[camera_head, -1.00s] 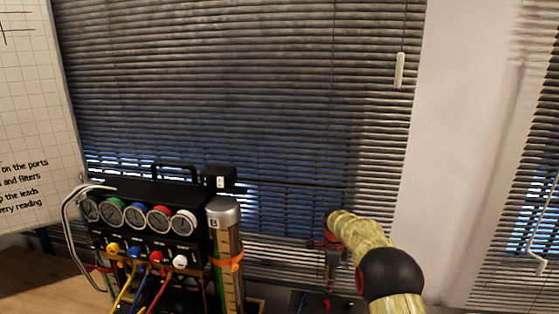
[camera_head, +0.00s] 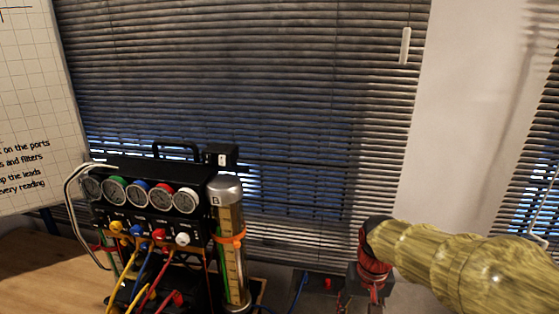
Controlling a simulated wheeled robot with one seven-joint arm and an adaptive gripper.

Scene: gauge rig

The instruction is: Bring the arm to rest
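My arm (camera_head: 462,262) comes in from the right edge, clad in a yellowish patterned cover, and ends at a dark joint with a red part below it. My gripper (camera_head: 372,296) is at the bottom of the view, right of the gauge rig; its fingertips cannot be made out, and whether it holds anything cannot be told. The gauge rig (camera_head: 150,172) stands at the left with a row of round dials and coloured knobs. The arm is apart from the rig.
A metal-capped cylinder (camera_head: 228,240) marked B, with an orange band, stands at the rig's right side. Coloured hoses hang in front. A dark box (camera_head: 318,284) with a red knob sits between cylinder and arm. Window blinds (camera_head: 290,110) and a whiteboard (camera_head: 22,100) are behind.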

